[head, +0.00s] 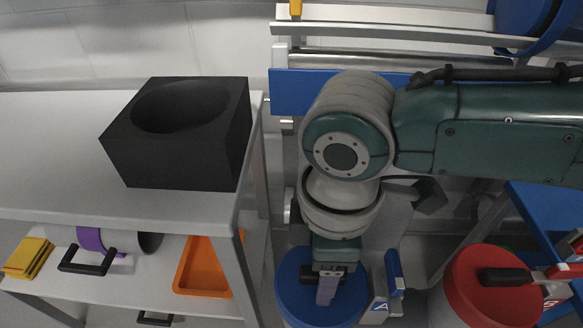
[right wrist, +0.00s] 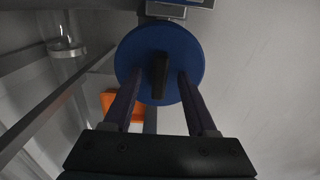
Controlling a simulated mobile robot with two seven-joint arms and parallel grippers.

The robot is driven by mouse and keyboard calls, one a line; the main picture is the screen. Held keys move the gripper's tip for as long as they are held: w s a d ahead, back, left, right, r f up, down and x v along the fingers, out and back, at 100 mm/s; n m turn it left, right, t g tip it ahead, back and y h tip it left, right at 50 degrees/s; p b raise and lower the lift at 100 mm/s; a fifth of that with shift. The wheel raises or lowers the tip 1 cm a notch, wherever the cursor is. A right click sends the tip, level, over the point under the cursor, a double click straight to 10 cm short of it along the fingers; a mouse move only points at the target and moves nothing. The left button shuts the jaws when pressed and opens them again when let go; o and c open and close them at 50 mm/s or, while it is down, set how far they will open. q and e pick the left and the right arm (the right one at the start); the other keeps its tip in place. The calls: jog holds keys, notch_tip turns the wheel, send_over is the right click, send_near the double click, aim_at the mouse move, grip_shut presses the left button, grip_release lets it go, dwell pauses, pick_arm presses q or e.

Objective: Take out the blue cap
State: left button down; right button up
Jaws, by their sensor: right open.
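The blue cap (head: 295,288) is a round blue disc at the bottom middle of the head view. In the right wrist view the blue cap (right wrist: 160,40) faces the camera, with a black bar handle (right wrist: 160,75) across its middle. My right gripper (head: 326,292) points down over the blue cap in the head view. In the right wrist view my right gripper (right wrist: 159,80) is open, with one finger on each side of the handle and a gap to it. My left gripper is in neither view.
A black block with a round hollow (head: 225,150) stands on the grey table (head: 55,150) at left. An orange tray (head: 203,265) and yellow pieces (head: 28,257) lie on the shelf below. A red cap with a black handle (head: 470,300) is at the lower right.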

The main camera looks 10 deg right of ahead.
grip_shut()
dwell(0.4)
